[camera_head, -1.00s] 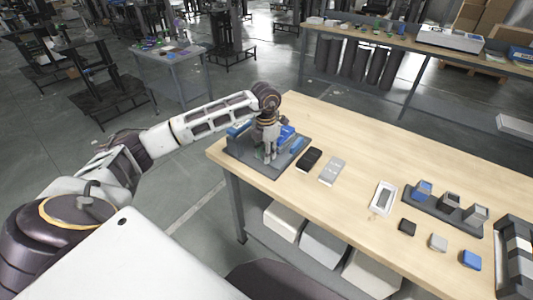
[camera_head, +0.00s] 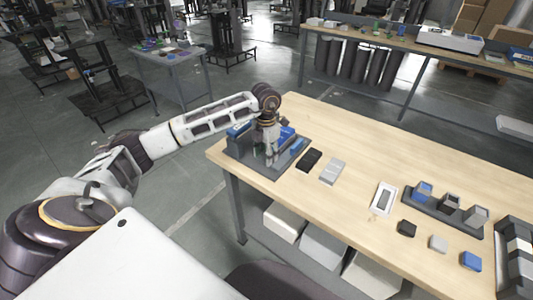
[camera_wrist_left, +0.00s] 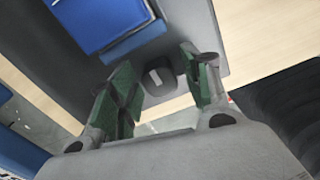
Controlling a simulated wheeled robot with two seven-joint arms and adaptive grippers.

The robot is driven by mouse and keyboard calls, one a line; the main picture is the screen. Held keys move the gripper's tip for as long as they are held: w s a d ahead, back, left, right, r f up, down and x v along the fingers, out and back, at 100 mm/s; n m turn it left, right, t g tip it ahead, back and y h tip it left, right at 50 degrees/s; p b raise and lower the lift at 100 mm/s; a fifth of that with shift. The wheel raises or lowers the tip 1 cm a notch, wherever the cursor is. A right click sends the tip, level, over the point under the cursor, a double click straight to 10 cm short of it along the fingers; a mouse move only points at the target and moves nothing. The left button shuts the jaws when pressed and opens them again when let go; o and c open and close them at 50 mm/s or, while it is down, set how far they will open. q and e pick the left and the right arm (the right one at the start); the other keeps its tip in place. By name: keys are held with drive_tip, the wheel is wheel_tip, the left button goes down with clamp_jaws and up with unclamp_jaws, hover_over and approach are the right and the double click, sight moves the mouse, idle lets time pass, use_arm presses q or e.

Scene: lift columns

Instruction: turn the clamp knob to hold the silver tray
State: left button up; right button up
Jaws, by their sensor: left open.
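My left gripper (camera_head: 271,157) is over the dark fixture plate (camera_head: 252,162) at the table's left corner. In the left wrist view, its two green-padded fingers (camera_wrist_left: 160,92) are open. A dark round knob with a pale mark (camera_wrist_left: 160,78) shows between the fingertips, with no clear contact. Blue blocks (camera_wrist_left: 100,24) sit on the grey plate beside it. A light grey flat piece (camera_head: 332,171) lies on the table right of the fixture; I cannot tell if it is the silver tray. The gripper hides part of the fixture. My right gripper is not in view.
A black piece (camera_head: 309,160) lies between the fixture and the grey piece. A white framed device (camera_head: 383,198), a dark rack (camera_head: 440,216) with several blocks, and small loose blocks stand to the right. The wooden table (camera_head: 350,135) is clear behind them.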

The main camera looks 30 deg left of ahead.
use_arm(q)
drive_tip(key=shift+r, duration=0.45)
drive_tip(key=shift+r+p, duration=0.5)
drive_tip(key=shift+p, duration=0.05)
drive_tip(key=shift+r+p, duration=0.8)
drive_tip(key=shift+r, duration=0.55)
drive_tip(key=shift+r+p, duration=0.4)
drive_tip(key=shift+r, duration=0.7)
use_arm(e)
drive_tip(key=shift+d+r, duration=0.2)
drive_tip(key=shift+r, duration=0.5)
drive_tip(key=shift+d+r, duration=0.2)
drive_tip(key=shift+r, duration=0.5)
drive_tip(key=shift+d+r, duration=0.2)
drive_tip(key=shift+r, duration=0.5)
